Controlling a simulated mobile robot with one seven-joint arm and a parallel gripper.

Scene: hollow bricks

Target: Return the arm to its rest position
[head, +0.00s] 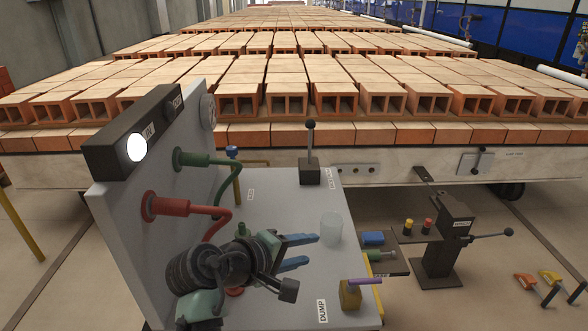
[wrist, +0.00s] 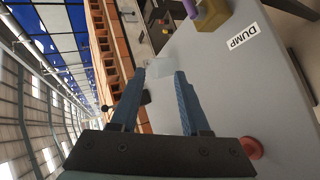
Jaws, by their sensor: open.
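My gripper (head: 303,252) is open over the grey panel top (head: 275,205) in the head view. Its two blue fingers point to the right, with nothing between them. In the wrist view my gripper (wrist: 160,80) also shows its fingers apart and empty. A clear translucent cup (head: 331,229) stands on the panel just beyond the fingertips, apart from them. The cup also shows faintly in the wrist view (wrist: 172,68). My arm looks folded close over the panel at the lower left of the head view.
A yellow block with a purple handle (head: 352,292) stands near the DUMP label. An upright board with a red pipe (head: 185,208) and a green pipe (head: 205,160) rises at left. A black lever (head: 310,150) stands at the back. Rows of hollow bricks (head: 290,95) lie behind.

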